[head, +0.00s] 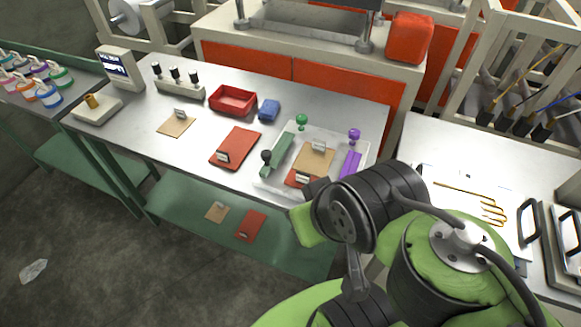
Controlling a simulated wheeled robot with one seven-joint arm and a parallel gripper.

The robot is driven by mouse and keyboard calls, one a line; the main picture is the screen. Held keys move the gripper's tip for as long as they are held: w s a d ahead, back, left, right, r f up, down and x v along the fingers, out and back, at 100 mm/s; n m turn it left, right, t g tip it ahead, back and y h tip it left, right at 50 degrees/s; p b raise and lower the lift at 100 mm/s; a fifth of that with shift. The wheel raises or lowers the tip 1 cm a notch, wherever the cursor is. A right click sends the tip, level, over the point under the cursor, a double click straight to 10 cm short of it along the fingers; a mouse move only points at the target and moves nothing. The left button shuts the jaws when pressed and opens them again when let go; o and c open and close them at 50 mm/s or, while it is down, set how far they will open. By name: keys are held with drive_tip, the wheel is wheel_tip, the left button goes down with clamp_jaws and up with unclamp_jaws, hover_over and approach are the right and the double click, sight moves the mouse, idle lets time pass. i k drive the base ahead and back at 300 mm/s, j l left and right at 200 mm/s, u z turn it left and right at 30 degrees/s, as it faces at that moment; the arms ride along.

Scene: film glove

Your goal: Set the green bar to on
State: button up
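The green bar (277,155) lies at a slant on the left part of a pale tray-like plate (263,187) on the metal table. I cannot read any on or off marking at this size. A purple bar (350,164) with a purple ball knob (354,135) lies on the plate's right side. My arm is in front of the plate's near right corner and hides part of it. My gripper's fingers do not show.
On the plate between the bars are a tan card (314,160) and a red card (298,179). Left of it are a red-brown board (238,147), a red bin (233,99) and a blue block (269,110). A side table (430,150) with gold-handled tools (492,208) stands right.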

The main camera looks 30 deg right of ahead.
sight(277, 148)
drive_tip(key=i+j+z, duration=0.1)
drive_tip(key=j, duration=0.25)
drive_tip(key=i+j+z, duration=0.15)
drive_tip(key=j, duration=0.2)
drive_tip(key=i+j+z, duration=0.1)
drive_tip(key=j, duration=0.3)
drive_tip(key=i+j+z, duration=0.1)
drive_tip(key=j, duration=0.25)
drive_tip(key=i, duration=0.15)
